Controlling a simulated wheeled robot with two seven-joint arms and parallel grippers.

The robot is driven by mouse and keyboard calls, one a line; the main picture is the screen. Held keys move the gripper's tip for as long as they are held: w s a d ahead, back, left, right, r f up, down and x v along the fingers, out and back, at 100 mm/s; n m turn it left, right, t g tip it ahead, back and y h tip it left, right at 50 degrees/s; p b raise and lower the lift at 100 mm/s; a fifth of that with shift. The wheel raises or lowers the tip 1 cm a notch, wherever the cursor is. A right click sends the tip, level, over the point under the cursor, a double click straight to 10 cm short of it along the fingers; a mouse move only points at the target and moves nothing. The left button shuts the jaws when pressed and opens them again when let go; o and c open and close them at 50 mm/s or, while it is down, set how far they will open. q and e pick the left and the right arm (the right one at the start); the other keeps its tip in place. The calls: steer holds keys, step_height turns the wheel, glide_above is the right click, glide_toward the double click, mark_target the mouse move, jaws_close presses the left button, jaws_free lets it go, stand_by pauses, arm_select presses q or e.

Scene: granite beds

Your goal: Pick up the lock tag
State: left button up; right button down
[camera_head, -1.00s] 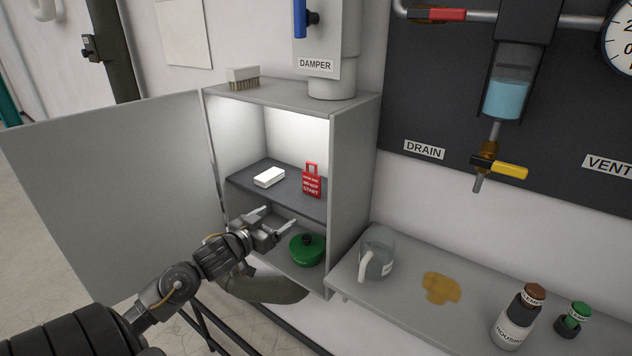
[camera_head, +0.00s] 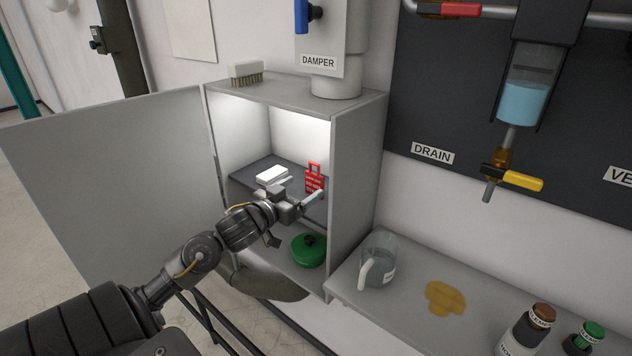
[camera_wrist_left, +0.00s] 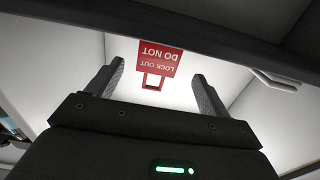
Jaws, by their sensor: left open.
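The red lock tag (camera_head: 314,180) with white lettering stands upright on the dark shelf inside the open cabinet, near its right wall. Its lower part is partly hidden by my gripper in the head view. My left gripper (camera_head: 301,189) is open and empty, just in front of the tag at shelf height. In the left wrist view the tag (camera_wrist_left: 160,60) shows upside down, between and beyond the two open fingers (camera_wrist_left: 157,82), and I see no contact. My right gripper is not in view.
The cabinet's right wall (camera_head: 352,190) is close by. A jug (camera_head: 378,262) and bottles stand on the ledge at right.

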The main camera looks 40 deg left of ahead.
mark_target(313, 182)
arm_select(q)
steer(key=shift+w, duration=1.2)
steer(key=shift+w+r+p, duration=0.15)
steer(key=shift+w+p, duration=0.1)
steer(key=shift+p, duration=0.15)
steer(key=w+p, duration=0.1)
steer(key=w, duration=0.2)
steer(key=shift+w+p, duration=0.35)
steer(key=shift+w, duration=0.05)
steer(key=shift+w+f, duration=0.25)
steer(key=shift+w, duration=0.2)
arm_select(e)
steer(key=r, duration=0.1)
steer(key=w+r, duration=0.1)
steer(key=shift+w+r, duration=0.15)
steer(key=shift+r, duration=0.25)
arm_select(q)
steer(key=shift+s, duration=0.1)
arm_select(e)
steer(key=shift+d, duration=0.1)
